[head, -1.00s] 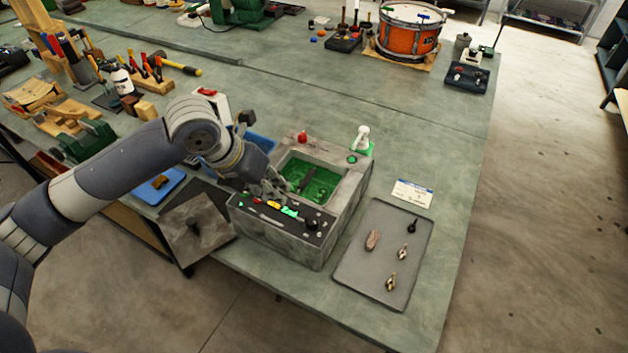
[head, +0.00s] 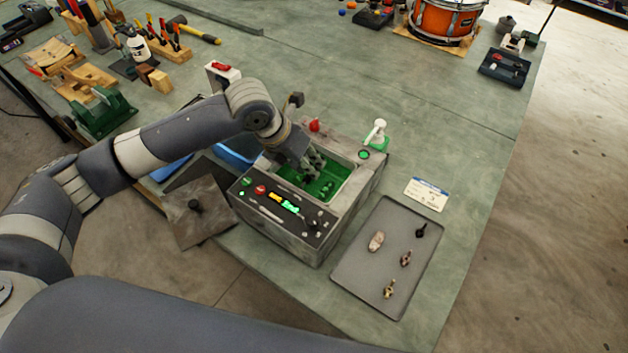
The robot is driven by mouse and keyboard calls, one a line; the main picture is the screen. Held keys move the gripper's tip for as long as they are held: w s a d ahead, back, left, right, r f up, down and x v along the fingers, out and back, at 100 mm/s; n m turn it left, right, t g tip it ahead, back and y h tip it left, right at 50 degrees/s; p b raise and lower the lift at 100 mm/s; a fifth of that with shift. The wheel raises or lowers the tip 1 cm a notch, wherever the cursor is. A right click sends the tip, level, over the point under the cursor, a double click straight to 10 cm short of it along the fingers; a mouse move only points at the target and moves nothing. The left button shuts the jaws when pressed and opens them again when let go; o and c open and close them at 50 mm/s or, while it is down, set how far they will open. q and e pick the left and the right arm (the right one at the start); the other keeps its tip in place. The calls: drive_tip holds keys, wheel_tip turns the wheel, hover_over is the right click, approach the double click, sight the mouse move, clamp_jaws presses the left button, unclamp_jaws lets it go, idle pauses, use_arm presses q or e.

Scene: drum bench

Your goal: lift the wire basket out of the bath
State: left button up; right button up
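The bath (head: 283,238) is a grey box with a sloped front panel of coloured buttons. Its top is open, and green (head: 335,187) shows inside. I cannot make out the wire basket apart from this green interior. My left gripper (head: 316,165) reaches down into the left-back part of the opening. Its fingers are small and dark, and the arm partly covers them, so whether they are apart or hold anything is unclear. My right gripper is out of view.
A grey lid-like plate (head: 215,222) with a black knob lies left of the bath. A grey tray (head: 365,275) with several small parts lies right.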

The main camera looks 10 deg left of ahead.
use_arm(q)
drive_tip(key=x, duration=0.1)
drive_tip(key=p+x, duration=0.1)
drive_tip(key=x, duration=0.1)
drive_tip(key=shift+s+d+f, duration=0.15)
drive_tip(key=shift+f, duration=0.4)
clamp_jaws()
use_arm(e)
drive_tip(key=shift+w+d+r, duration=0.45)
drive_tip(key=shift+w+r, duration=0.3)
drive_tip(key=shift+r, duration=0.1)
use_arm(q)
drive_tip(key=shift+w+r, duration=0.15)
drive_tip(key=shift+w, duration=0.05)
wheel_tip(320, 180, up, 9)
drive_tip(key=shift+b, duration=1.1)
drive_tip(key=shift+r, duration=0.45)
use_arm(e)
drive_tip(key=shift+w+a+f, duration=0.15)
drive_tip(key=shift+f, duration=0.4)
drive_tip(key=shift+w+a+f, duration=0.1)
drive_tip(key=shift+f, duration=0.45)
